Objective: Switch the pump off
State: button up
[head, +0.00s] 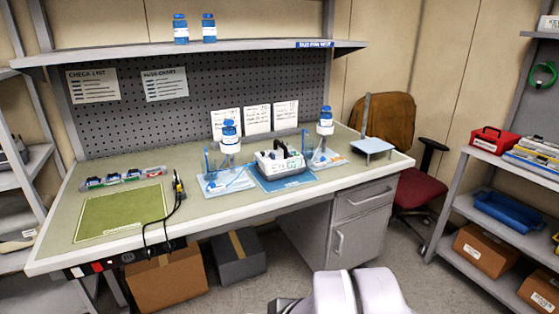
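The pump (279,164) is a small white and grey box with a carrying handle on top. It stands upright on a blue mat (290,184) near the front edge of the workbench. Its front has a small greenish display and controls, too small to read, so I cannot tell whether it is on. White and grey links of my own arm show at the bottom edge, well short of the bench. My gripper is not visible.
Blue-capped bottles (229,136) (325,121) stand on trays either side of the pump. A green mat (121,212) and black cable (176,205) lie left. A small raised stand (372,146) is right. Boxes (166,281) sit under the bench; a chair (416,189) stands right.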

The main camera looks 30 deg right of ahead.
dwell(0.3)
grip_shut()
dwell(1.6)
